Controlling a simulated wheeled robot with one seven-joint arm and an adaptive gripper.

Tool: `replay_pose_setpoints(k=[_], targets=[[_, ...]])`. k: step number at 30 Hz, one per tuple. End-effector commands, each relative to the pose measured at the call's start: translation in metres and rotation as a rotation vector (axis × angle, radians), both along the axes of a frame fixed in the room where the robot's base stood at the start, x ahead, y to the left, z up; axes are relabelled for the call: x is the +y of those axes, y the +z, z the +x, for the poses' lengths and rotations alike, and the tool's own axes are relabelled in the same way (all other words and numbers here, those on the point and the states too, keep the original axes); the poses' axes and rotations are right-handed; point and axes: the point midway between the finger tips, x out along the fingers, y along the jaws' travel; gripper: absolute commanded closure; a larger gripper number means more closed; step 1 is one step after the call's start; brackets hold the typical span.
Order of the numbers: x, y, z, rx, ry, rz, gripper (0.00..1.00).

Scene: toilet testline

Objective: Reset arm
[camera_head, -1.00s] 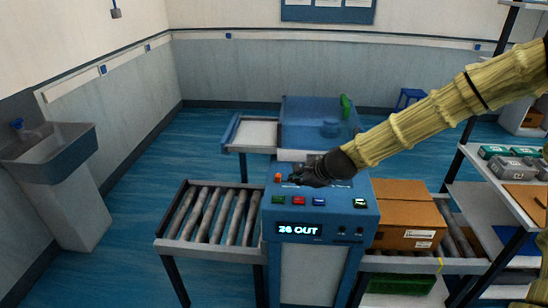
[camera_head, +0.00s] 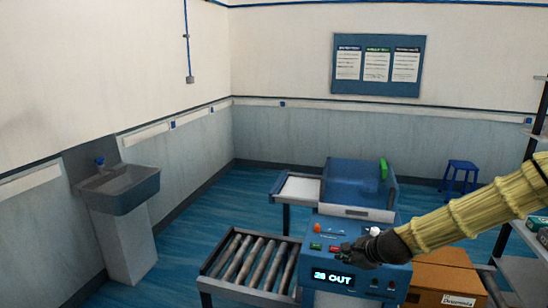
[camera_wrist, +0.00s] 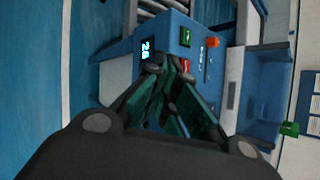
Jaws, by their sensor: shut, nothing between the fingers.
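My arm comes in from the right in the head view, in a yellow ribbed sleeve. My gripper (camera_head: 355,252) is dark and sits over the front of the blue machine's control panel (camera_head: 325,237). In the wrist view my gripper (camera_wrist: 168,65) has its fingertips together, with nothing between them, close to the panel's coloured buttons. A green button (camera_wrist: 186,37) and a red button (camera_wrist: 186,66) show there. I cannot tell whether the fingertips touch the panel. The display (camera_head: 333,277) reads "26 OUT".
A roller conveyor (camera_head: 250,264) joins the machine on the left, and a cardboard box (camera_head: 445,278) stands on its right. A shelf (camera_head: 522,262) is at the right edge. A sink (camera_head: 118,190) is on the left wall. Open floor lies between sink and conveyor.

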Motion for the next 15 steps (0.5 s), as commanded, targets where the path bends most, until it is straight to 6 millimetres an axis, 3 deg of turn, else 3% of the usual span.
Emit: replay_pose_setpoints(k=[8, 15], targets=[[0.007, -0.049, -0.025, 0.027, 0.088, -0.106, 1.00], [0.013, -0.101, -0.058, 0.056, 0.202, -0.228, 1.00]])
